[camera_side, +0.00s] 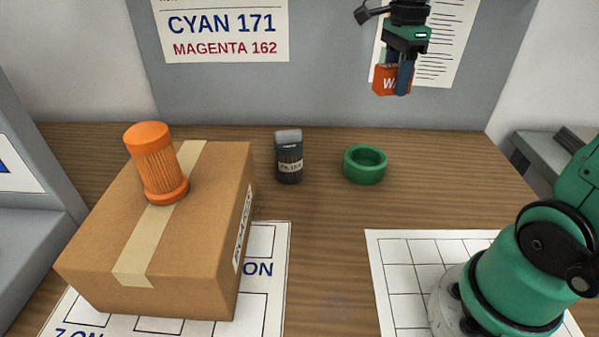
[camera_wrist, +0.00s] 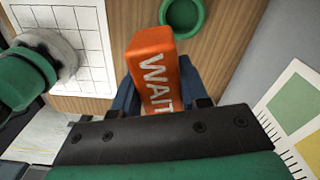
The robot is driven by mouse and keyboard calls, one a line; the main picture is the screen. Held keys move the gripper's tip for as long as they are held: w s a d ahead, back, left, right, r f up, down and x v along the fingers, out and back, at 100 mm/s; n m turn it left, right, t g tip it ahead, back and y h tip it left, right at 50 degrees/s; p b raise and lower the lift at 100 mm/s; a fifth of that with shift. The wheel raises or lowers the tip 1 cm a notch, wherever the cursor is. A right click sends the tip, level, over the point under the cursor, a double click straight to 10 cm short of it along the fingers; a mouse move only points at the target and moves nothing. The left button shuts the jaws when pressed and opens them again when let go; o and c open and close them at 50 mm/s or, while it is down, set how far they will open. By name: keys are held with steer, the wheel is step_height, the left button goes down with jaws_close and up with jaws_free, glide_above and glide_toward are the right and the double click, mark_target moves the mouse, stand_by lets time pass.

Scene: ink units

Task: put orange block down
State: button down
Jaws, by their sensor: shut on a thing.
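The orange block (camera_side: 383,80) carries white lettering and is held up in the air in front of the back panel, well above the table. My gripper (camera_side: 397,84) is shut on it, with a dark blue finger on its right side. In the wrist view the block (camera_wrist: 155,72) shows the word "WAIT" and sits between the two blue fingers of my gripper (camera_wrist: 167,95). The wooden table (camera_side: 420,205) lies below, and its top is bare under the block except for a green ring beneath and slightly to the left.
The green ring (camera_side: 365,165) also shows in the wrist view (camera_wrist: 182,14). A cardboard box (camera_side: 200,240) at left bears an orange ribbed cylinder (camera_side: 157,165). A white grid sheet (camera_side: 400,260) lies front right. Bare wood lies between.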

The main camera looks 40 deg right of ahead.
steer(key=w+a+n, duration=0.1)
steer(key=a+n, duration=0.3)
steer(key=a, duration=0.5)
steer(key=n, duration=1.1)
glide_above(306, 316)
step_height(306, 316, down, 20)
steer(key=shift+f, duration=0.1)
steer(key=shift+f, duration=0.15)
steer(key=shift+c, duration=2.3)
jaws_free()
